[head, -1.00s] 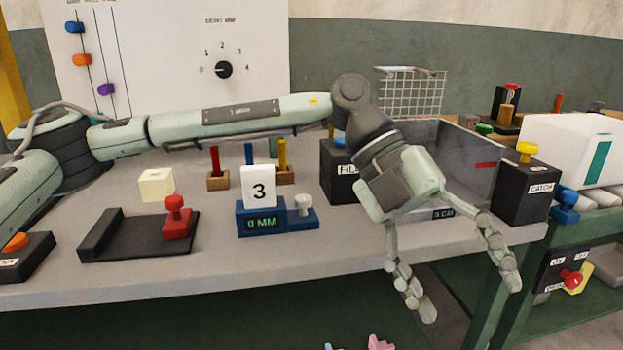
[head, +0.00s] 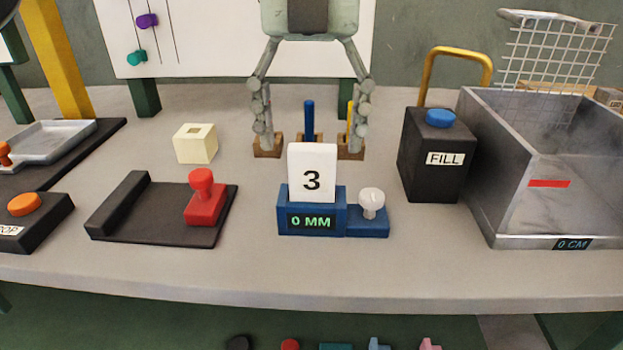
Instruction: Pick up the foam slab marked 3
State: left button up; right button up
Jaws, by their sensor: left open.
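The white foam slab marked 3 (head: 312,171) stands upright in the blue gauge block (head: 283,221), which reads 0 MM. My left gripper (head: 309,145) hangs pointing down, open and empty. Its two jointed fingers are spread wider than the slab, one to each side in the picture, with the tips near the level of the slab's top edge. The fingers look apart from the slab; their exact depth relative to it is hard to tell. My right gripper is not in view.
Small brown holders with a blue peg (head: 309,119) and a yellow peg stand behind the slab. A grey knob (head: 371,201) adjoins the gauge. A black press with a red handle (head: 203,196) is left; a black FILL box (head: 437,180) and metal bin (head: 487,216) are right.

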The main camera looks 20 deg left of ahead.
aim_at(312, 147)
pick_arm(q)
jog(key=shift+w+f, duration=0.1)
jog(key=shift+f, duration=1.4)
jog(key=shift+c, duration=0.4)
jog(key=c, duration=1)
jog(key=shift+c, duration=0.2)
